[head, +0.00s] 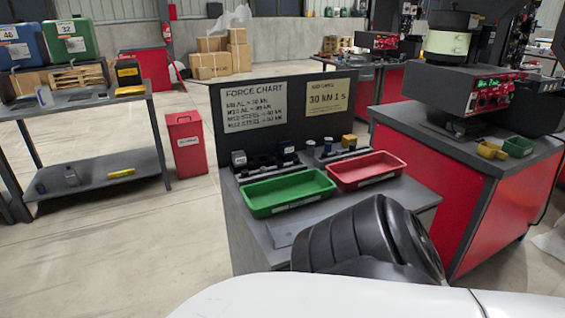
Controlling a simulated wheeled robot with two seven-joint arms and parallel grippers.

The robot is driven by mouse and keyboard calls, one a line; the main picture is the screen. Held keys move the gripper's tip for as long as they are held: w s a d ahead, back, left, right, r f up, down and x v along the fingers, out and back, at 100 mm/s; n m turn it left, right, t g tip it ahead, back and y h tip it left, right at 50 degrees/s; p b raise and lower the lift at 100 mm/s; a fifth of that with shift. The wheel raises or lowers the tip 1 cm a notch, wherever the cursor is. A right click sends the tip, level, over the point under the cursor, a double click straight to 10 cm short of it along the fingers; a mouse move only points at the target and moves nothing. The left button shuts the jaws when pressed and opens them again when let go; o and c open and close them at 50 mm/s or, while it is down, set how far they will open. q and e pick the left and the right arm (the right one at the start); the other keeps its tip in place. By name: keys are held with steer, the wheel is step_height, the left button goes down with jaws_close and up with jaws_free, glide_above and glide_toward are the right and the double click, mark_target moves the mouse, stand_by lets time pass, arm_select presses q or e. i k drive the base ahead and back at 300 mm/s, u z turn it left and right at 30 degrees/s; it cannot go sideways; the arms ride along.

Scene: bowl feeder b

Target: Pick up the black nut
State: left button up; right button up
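I cannot make out a black nut for certain. Small dark parts (262,164) sit in a rack on the grey bench (300,228), behind the green tray (289,192) and the red tray (366,170); they are too small to name. The bowl feeder (450,42) stands on the machine with the red control panel at the right, and the inside of its bowl does not show. Neither of my grippers is in view. A black rounded link and a white shell, which look like my own body, cover the bench's near right part.
A panel with a force chart (254,107) rises behind the trays. A small yellow bin (491,150) and a green bin (518,146) sit on the red cabinet (510,207). A grey shelf table (90,101) and a red waste bin (187,144) stand left. Floor between is clear.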

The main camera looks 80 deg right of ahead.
mark_target(245, 173)
steer(key=z, duration=2.4)
